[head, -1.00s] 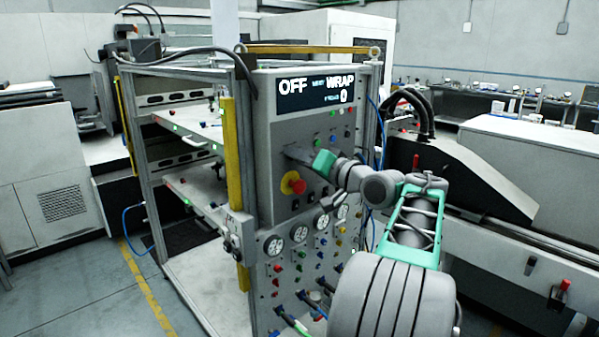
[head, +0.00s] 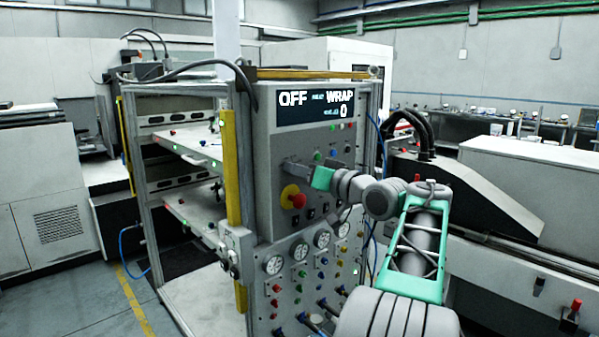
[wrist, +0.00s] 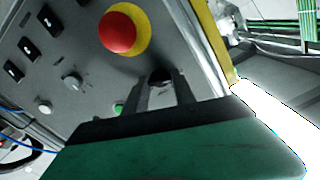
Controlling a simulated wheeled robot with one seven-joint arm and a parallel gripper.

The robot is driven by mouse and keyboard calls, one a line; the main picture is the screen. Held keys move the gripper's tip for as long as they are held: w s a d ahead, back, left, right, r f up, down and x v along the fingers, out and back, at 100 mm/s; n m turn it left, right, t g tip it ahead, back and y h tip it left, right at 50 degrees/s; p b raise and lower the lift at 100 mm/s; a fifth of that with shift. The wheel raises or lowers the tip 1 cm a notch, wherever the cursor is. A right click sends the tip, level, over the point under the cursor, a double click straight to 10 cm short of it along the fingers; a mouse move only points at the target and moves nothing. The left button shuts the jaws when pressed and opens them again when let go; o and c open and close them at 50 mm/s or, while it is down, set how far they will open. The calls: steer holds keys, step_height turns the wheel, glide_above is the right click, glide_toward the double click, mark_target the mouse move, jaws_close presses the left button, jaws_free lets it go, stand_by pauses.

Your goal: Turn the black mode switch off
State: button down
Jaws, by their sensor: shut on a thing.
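The black mode switch (wrist: 160,77) is a small dark knob on the grey panel, between my fingertips in the wrist view. My gripper (wrist: 162,88) is shut on it, one finger on each side. In the head view my gripper (head: 289,164) reaches the panel's left part, above the red button, and the switch is hidden there. The display (head: 316,105) at the panel's top reads OFF on the left and WRAP on the right, with a 0 below. I cannot make out which way the switch points.
A red emergency button on a yellow disc (wrist: 120,32) sits close to my fingers, below them in the head view (head: 294,198). Several black rocker switches (wrist: 28,48), a grey knob (wrist: 72,82) and a green button (wrist: 118,107) are nearby. Gauges (head: 299,252) line the lower panel.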

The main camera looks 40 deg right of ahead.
steer(key=c, duration=1)
jaws_free()
steer(key=shift+c, duration=0.2)
steer(key=shift+s, duration=0.1)
steer(key=s, duration=0.7)
steer(key=shift+s+b, duration=0.3)
steer(key=shift+b, duration=0.15)
steer(key=shift+d, duration=0.1)
